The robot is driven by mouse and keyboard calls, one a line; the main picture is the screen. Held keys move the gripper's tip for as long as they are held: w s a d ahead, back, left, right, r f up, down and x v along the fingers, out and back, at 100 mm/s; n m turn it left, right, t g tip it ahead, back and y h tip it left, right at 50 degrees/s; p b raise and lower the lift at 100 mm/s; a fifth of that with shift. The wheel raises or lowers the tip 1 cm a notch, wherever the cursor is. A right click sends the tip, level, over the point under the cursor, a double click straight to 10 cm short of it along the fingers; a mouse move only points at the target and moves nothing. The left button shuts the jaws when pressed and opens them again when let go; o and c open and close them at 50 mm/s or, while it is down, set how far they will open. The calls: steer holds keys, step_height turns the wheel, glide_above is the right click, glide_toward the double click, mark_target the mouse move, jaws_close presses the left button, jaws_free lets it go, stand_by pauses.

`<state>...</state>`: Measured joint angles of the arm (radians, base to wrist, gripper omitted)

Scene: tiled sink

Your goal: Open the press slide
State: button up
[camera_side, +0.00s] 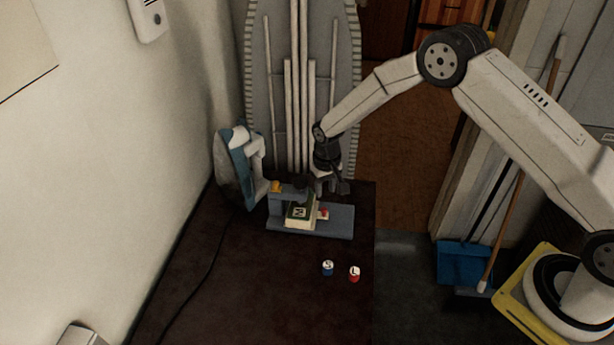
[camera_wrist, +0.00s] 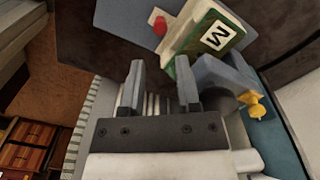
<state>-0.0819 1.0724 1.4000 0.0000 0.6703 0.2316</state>
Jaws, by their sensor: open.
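The press (camera_side: 340,222) stands on the dark tabletop, with a blue-grey base and frame. A green and cream block marked M (camera_side: 299,211) sits in it, also seen in the wrist view (camera_wrist: 216,37). A red knob (camera_side: 323,214) shows at the block's right side, and in the wrist view (camera_wrist: 160,25). A yellow knob (camera_side: 276,186) is at the frame's left, also in the wrist view (camera_wrist: 255,104). My gripper (camera_side: 333,187) is above and behind the press. In the wrist view its two fingers (camera_wrist: 162,75) are apart with nothing between them.
A small blue-sided piece marked S (camera_side: 327,268) and a red-sided piece marked L (camera_side: 354,273) stand in front of the press. An iron (camera_side: 238,165) stands behind left, and an ironing board (camera_side: 268,95) rises behind. The front tabletop is mostly clear.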

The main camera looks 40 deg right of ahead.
mark_target(324, 209)
steer(key=shift+f, duration=0.15)
steer(key=shift+f, duration=3.75)
jaws_close()
